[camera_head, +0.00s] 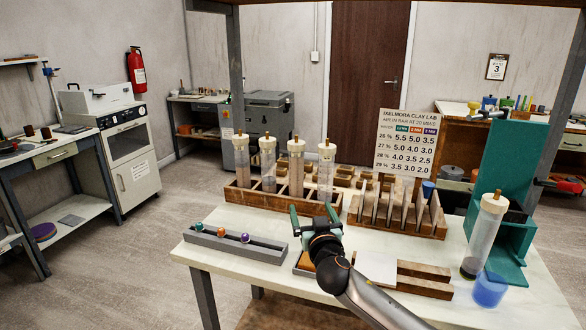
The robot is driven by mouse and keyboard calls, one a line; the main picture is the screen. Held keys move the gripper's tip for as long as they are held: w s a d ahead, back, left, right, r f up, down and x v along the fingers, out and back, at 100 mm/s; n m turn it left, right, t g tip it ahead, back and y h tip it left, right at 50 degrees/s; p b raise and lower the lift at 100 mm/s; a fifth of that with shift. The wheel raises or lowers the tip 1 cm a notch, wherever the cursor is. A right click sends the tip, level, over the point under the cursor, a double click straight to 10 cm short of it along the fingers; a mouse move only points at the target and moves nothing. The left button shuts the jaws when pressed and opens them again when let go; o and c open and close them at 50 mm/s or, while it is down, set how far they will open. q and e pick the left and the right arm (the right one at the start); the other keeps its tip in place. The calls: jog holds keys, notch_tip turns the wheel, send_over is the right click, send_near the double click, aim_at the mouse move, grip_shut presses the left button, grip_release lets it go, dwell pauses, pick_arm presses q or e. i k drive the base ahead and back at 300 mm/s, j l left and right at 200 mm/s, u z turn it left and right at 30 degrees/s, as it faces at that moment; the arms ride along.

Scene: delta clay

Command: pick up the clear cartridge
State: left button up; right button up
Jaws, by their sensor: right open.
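Several clear cartridges with cream caps stand upright in a wooden rack (245,199) at the table's back left; the rightmost of these clear cartridges (326,172) is nearest my right gripper. Another clear cartridge (484,236) stands at the right beside a teal stand (511,165), with something dark at its bottom. I cannot tell which one the task means. My right gripper (312,214) has green fingers spread apart. It appears empty, in front of the rack's right end and below the rightmost cartridge in the picture. My left gripper is out of view.
A grey tray (236,243) with coloured balls lies left of my gripper. A slotted wooden rack (398,219) and a sign (407,140) stand behind to the right. Wooden blocks (424,279), a white square (376,268) and a blue cup (489,289) occupy the front right.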

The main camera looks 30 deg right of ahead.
aim_at(295, 159)
jog(key=i+l, duration=0.75)
jog(key=i, duration=0.25)
jog(key=u, duration=0.05)
